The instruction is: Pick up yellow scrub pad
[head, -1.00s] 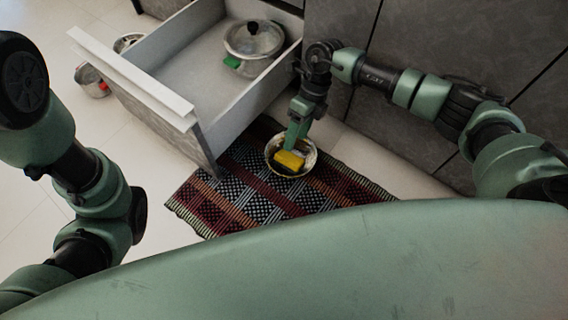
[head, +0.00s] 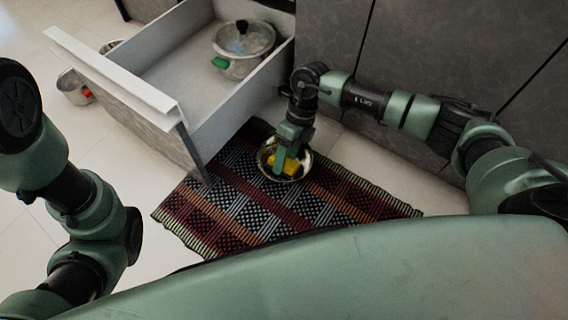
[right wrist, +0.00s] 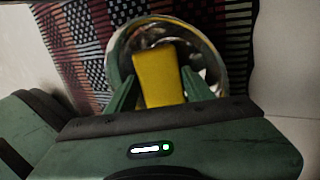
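The yellow scrub pad (head: 285,164) lies in a shiny metal bowl (head: 302,172) that stands on the patterned rug. My right gripper (head: 289,159) points down into the bowl. In the right wrist view the pad (right wrist: 158,75) lies between the two green fingers of my right gripper (right wrist: 157,88), with a gap visible on at least the right side, so the fingers are apart. The bowl (right wrist: 216,52) surrounds pad and fingertips there. My left arm shows at the left of the head view, but its gripper is out of sight.
An open drawer (head: 160,62) holds a lidded metal pot (head: 243,50) with a green handle. Another metal pot (head: 73,88) stands on the floor beyond the drawer. The woven rug (head: 250,212) lies below the bowl, beside grey cabinet fronts (head: 420,50).

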